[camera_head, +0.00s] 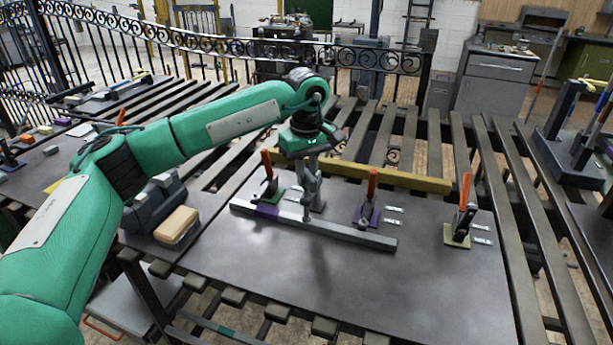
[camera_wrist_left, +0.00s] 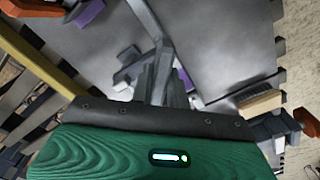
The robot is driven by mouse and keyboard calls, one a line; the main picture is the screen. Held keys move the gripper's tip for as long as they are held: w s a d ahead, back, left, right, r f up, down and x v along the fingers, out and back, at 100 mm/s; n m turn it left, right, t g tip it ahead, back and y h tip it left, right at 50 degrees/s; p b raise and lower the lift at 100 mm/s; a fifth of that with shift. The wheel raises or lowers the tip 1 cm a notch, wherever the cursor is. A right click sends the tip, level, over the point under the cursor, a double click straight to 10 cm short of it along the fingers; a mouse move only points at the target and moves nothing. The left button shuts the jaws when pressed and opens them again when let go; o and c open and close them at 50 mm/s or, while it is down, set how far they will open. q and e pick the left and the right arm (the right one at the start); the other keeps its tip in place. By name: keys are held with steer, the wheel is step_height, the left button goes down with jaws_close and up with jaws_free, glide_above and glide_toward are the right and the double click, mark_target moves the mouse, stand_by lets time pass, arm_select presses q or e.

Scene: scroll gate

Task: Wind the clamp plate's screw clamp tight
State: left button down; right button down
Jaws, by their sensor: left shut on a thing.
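The clamp plate (camera_head: 330,290) is a dark grey metal sheet on the bench. A long grey bar (camera_head: 345,232) with a purple patch (camera_head: 268,211) lies across it. My left gripper (camera_head: 309,196) reaches down from above, just behind the bar, and is shut. In the left wrist view its fingers (camera_wrist_left: 160,82) close at a grey metal part (camera_wrist_left: 128,72), which looks like the screw clamp. The gripper largely hides that part in the head view, so how tight the screw sits cannot be told. My right gripper is not in view.
Orange-handled toggle clamps stand on the plate: one left of the gripper (camera_head: 267,180), one right of it (camera_head: 368,200), one farther right (camera_head: 461,215). A yellow bar (camera_head: 385,177) runs behind. The plate's front is clear.

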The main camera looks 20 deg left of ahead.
mark_target(306, 171)
arm_select(q)
steer(key=shift+w+r+m, duration=0.1)
steer(key=shift+r+m, duration=0.1)
steer(key=shift+m, duration=1)
steer(key=shift+m+b, duration=0.45)
steer(key=shift+m, duration=0.85)
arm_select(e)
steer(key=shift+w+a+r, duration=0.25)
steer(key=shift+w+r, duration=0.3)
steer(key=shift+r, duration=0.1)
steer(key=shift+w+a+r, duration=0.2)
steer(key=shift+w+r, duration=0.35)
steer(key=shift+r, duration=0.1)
arm_select(q)
steer(key=c, duration=1.4)
jaws_free()
steer(key=shift+o, duration=0.2)
